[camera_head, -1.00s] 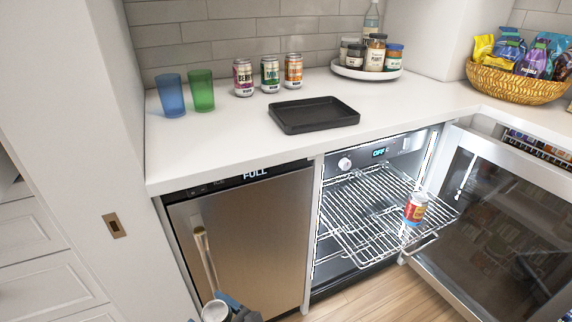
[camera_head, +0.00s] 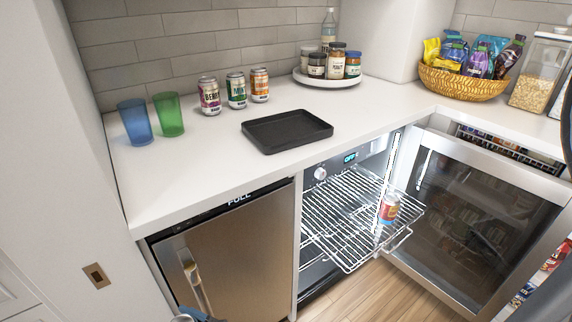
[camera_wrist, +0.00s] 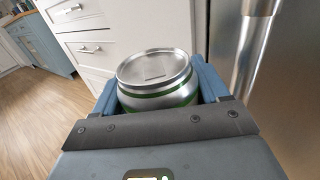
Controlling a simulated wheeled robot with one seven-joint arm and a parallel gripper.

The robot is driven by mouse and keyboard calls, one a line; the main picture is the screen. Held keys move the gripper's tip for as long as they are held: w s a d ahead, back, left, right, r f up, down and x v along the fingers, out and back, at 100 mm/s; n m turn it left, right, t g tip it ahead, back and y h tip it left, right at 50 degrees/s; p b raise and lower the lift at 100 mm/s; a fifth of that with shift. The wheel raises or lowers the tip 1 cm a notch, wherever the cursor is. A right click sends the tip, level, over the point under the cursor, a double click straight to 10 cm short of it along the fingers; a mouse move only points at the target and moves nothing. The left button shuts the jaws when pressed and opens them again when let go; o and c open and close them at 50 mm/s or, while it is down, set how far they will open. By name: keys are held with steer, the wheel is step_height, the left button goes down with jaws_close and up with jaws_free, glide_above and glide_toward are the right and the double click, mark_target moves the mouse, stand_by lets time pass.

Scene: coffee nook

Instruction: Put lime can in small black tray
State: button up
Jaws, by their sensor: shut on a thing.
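My gripper (camera_wrist: 160,88) is shut on the lime can (camera_wrist: 155,72), which has a silver top and a green band. Its label is hidden by the fingers. In the head view only a sliver of my gripper and the can's rim shows at the bottom edge, low in front of the steel door. The small black tray (camera_head: 262,145) lies empty on the white counter, well above and away from my gripper.
Three cans (camera_head: 236,90) stand behind the tray, with blue (camera_head: 135,124) and green (camera_head: 168,116) cups left of them. An open glass door (camera_head: 475,215) is at right. The steel door (camera_head: 235,255) is shut.

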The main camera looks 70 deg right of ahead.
step_height(320, 180, up, 12)
steer(key=p, duration=1.1)
steer(key=shift+r, duration=0.1)
